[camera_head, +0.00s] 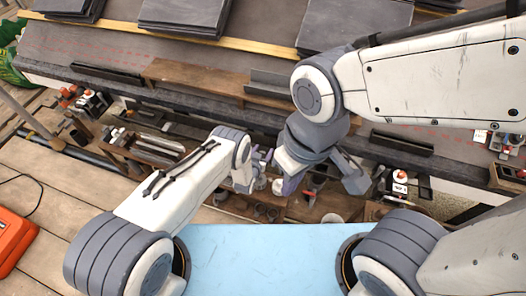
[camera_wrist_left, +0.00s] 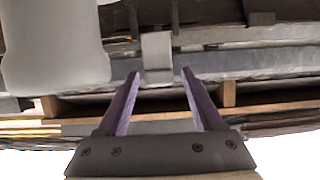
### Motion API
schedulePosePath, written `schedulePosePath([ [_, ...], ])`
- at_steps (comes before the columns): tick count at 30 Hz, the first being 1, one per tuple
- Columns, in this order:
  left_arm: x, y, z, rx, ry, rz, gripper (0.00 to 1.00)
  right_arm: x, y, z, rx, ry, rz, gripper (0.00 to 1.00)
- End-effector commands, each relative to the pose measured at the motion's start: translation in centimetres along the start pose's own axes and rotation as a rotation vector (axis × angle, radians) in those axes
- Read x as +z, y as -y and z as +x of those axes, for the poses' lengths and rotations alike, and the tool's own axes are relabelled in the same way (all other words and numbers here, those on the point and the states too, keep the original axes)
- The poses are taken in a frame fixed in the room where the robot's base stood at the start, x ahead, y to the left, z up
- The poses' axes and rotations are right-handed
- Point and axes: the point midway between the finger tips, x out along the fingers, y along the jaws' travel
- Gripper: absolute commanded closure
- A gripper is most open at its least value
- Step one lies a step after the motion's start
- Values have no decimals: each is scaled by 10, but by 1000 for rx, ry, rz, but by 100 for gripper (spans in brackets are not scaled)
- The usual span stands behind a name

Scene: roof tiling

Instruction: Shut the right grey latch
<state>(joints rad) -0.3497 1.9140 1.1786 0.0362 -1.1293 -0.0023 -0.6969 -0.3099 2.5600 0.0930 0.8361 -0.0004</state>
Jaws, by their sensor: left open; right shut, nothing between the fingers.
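In the left wrist view my left gripper (camera_wrist_left: 160,74) is open, with its two purple fingers apart and nothing held between them. A light grey upright block (camera_wrist_left: 157,52), possibly a latch, shows just beyond the gap between the fingertips, against a grey ledge. I cannot tell whether it is open or shut. In the head view my left gripper (camera_head: 262,165) is over the cluttered shelf, close beside my right gripper (camera_head: 292,184). My right gripper is shut and empty, and its arm hides much of the area behind it. No grey latch can be made out clearly in the head view.
A roof edge with dark tiles (camera_head: 185,15) and wooden battens (camera_head: 190,77) runs across the back. Shelves below hold tools and a white bottle (camera_head: 399,183). A light blue surface (camera_head: 270,262) lies in front. An orange case (camera_head: 12,238) stands at left.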

Motion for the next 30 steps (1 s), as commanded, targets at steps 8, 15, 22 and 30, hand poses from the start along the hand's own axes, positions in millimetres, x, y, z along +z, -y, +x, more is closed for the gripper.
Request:
schedulePosePath([
  [8,0,0,0,0,0,0,86,0,0,0,0,0,0,100],
  [15,0,0,0,0,1,-1,100,0,0,0,0,0,0,100],
  [22,0,0,0,0,1,-1,100,0,0,0,0,0,0,100],
  [30,0,0,0,0,1,-1,100,0,0,0,0,0,0,100],
])
